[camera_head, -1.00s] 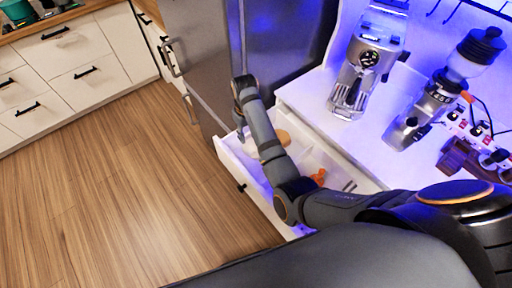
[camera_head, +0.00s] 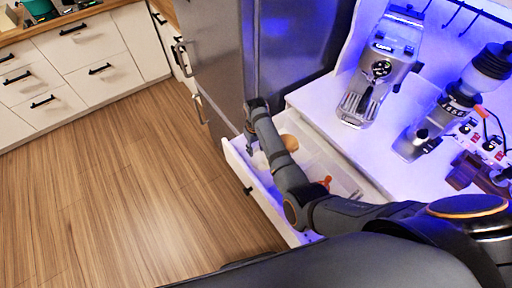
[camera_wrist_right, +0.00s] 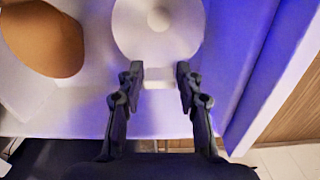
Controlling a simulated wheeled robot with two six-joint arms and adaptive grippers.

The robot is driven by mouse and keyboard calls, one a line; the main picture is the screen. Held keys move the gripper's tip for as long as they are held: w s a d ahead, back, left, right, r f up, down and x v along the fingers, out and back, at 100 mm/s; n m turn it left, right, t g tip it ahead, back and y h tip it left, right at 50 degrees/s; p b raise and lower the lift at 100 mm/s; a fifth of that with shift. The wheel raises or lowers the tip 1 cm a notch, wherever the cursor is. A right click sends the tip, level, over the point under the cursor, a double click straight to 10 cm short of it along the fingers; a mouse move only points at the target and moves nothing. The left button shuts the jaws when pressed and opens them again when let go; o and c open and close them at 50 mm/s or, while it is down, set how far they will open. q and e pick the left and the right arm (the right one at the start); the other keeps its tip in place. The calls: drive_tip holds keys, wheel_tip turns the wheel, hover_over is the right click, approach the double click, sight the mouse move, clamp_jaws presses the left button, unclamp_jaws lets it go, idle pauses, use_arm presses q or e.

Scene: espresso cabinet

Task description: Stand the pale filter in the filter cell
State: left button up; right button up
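In the right wrist view a pale round disc (camera_wrist_right: 135,30) with a small knob at its centre lies just beyond my right fingertips; it looks like the pale filter. A short pale block (camera_wrist_right: 159,88) shows between the fingers, and I cannot tell whether it joins the disc. My right gripper (camera_wrist_right: 159,72) is open, one finger on each side of the block, with no clear grip. In the head view my right gripper (camera_head: 250,142) points down into the open drawer (camera_head: 239,170), partly hidden by its arm. I cannot make out the filter cell. My left gripper is not in view.
A brown round piece (camera_wrist_right: 45,38) lies left of the disc; it also shows in the head view (camera_head: 290,142). An espresso machine (camera_head: 378,70) and a grinder (camera_head: 435,122) stand on the counter. The fridge (camera_head: 215,60) is behind.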

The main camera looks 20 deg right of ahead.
drive_tip(key=shift+o, duration=1.2)
wheel_tip(320, 180, up, 12)
drive_tip(key=b, duration=0.1)
drive_tip(key=shift+r, duration=0.2)
drive_tip(key=shift+f, duration=0.1)
